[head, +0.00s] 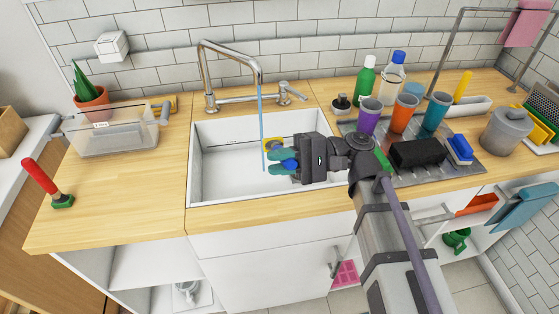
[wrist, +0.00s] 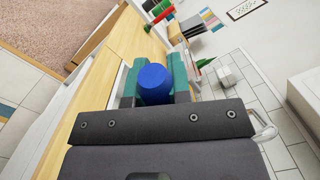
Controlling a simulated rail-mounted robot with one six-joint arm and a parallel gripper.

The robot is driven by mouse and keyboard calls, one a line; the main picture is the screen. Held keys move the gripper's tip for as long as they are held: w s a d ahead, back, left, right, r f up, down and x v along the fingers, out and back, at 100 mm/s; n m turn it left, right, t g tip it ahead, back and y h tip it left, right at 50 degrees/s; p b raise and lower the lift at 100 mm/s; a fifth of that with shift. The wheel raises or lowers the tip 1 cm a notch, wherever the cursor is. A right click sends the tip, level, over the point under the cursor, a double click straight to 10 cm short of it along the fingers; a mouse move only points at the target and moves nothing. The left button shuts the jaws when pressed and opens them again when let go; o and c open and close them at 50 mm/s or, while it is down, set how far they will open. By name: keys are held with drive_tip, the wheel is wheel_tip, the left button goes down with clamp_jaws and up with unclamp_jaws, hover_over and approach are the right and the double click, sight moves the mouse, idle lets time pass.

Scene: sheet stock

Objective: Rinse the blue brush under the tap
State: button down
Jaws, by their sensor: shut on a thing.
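My gripper (head: 277,163) reaches over the white sink (head: 215,180) from the right, with its teal fingers pointing left. It is shut on a blue thing, taken to be the blue brush (head: 289,165), of which only a small part shows. In the wrist view the brush (wrist: 155,84) is a rounded blue end between the teal fingers (wrist: 154,85). The rest is hidden. The metal tap (head: 228,60) stands behind the sink, and a thin blue water stream (head: 261,125) falls from its spout. The stream passes just left of the fingertips; I cannot tell whether it touches the brush.
A yellow item (head: 272,144) shows behind my fingers. Cups, including a purple one (head: 370,115), bottles, a black block (head: 418,152) and a blue-and-white block (head: 460,148) crowd the right counter.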

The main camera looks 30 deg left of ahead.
drive_tip(key=w+a, duration=0.9)
drive_tip(key=a, duration=0.1)
drive_tip(key=shift+a, duration=0.2)
idle(0.3)
